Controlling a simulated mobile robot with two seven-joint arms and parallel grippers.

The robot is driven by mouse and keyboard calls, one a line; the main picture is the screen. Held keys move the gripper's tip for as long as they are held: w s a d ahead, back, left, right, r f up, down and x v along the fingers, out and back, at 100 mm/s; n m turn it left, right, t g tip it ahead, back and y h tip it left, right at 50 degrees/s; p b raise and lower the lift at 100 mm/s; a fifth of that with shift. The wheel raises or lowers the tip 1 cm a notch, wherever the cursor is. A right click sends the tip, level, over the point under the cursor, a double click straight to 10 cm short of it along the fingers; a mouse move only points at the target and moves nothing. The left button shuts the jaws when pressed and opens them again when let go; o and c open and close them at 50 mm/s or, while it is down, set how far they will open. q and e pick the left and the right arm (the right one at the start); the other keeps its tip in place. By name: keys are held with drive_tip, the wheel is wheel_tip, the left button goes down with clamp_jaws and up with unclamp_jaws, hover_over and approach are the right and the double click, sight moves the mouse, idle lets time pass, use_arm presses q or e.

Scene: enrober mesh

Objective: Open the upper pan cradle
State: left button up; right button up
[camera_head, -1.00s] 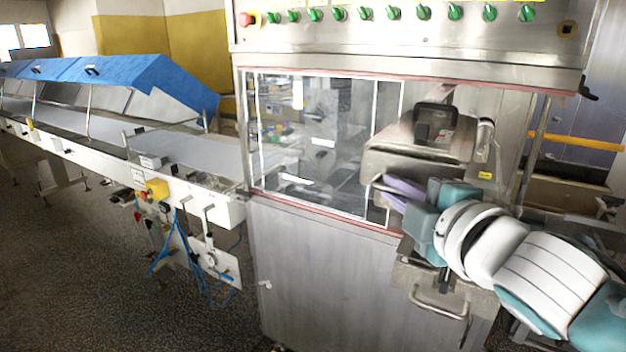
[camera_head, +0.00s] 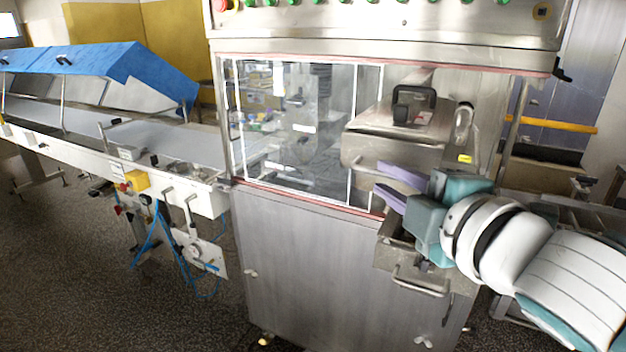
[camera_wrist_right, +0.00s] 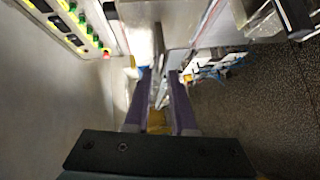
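A steel pan housing (camera_head: 392,145) with a black handle (camera_head: 413,100) on top sits in the machine's upper right bay; it looks like the upper pan cradle, though I cannot be sure. A curved metal bar (camera_head: 362,178) shows at its lower left. My right gripper (camera_head: 382,179) is in front of the housing's lower edge, its two purple fingers apart and nothing seen between them. In the right wrist view the fingers (camera_wrist_right: 160,100) also stand apart. Whether they touch the housing cannot be told. My left gripper is not in view.
A lower steel box (camera_head: 398,255) with a bar handle (camera_head: 420,285) sits under my right gripper. A clear panel (camera_head: 300,130) covers the bay's left side. A control panel with green knobs overhangs above. A conveyor (camera_head: 70,140) with a blue cover runs left. The floor at lower left is clear.

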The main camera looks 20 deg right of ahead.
drive_tip(key=s+r+b, duration=0.1)
drive_tip(key=s, duration=0.5)
drive_tip(key=shift+a, duration=0.2)
drive_tip(key=s+a+f+m+g+y, duration=0.1)
drive_tip(key=s+a+f+m+g, duration=0.2)
drive_tip(key=s+f+m+g, duration=0.5)
drive_tip(key=s+a+f+m+g+y, duration=0.1)
drive_tip(key=s+a+f+m+g, duration=0.35)
drive_tip(key=s, duration=0.65)
wheel_tip(320, 180, up, 25)
drive_tip(key=d+p, duration=0.2)
drive_tip(key=p, duration=2.2)
drive_tip(key=shift+w+r+m+h+p, duration=0.2)
drive_tip(key=shift+w+m+h+p, duration=0.1)
drive_tip(key=shift+m+p, duration=0.15)
